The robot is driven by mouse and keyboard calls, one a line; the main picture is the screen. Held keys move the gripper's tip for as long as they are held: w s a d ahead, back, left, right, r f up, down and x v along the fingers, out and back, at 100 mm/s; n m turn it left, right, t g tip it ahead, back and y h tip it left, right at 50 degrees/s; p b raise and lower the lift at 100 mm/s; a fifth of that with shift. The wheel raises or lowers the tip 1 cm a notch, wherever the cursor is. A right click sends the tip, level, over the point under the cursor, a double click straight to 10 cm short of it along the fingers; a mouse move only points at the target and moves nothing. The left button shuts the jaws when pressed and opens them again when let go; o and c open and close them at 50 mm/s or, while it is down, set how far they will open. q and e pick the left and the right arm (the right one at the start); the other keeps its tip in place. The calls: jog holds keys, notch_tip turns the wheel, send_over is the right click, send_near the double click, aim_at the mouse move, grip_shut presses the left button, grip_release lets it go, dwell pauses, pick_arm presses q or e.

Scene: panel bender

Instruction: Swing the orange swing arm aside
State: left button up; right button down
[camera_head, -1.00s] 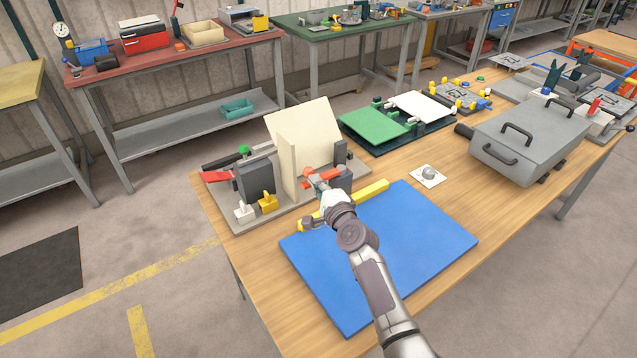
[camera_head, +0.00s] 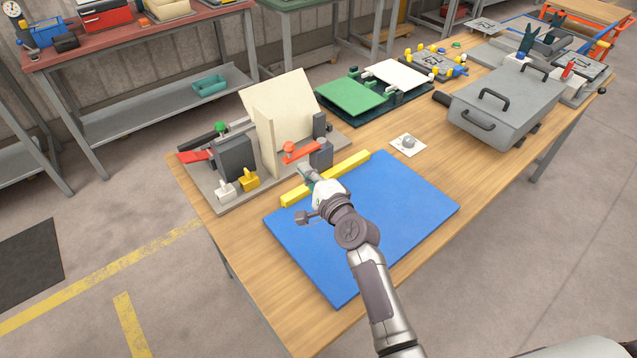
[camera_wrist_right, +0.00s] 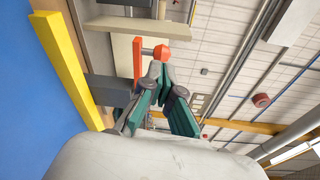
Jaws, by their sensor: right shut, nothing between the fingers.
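The orange swing arm (camera_head: 303,155) with its round orange knob (camera_head: 289,147) sits on the panel bender, in front of the upright cream panel (camera_head: 288,115). In the right wrist view, the arm (camera_wrist_right: 137,60) stands just past the fingers, and its knob (camera_wrist_right: 161,52) appears right at the fingertips. My right gripper (camera_head: 306,171) is shut and empty, just in front of the swing arm on the near side. In the wrist view the gripper's teal fingers (camera_wrist_right: 163,72) meet at their tips; whether they touch the knob I cannot tell. My left gripper is not in view.
A yellow bar (camera_head: 340,172) lies along the far edge of the blue mat (camera_head: 400,215), below my right arm. A dark block (camera_head: 321,155) stands beside the swing arm. A red handle (camera_head: 196,156) is at the bender's left. A grey box (camera_head: 505,112) is at right.

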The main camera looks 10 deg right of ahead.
jog(key=v, duration=0.5)
jog(key=shift+s+d, duration=0.2)
jog(key=shift+d, duration=0.3)
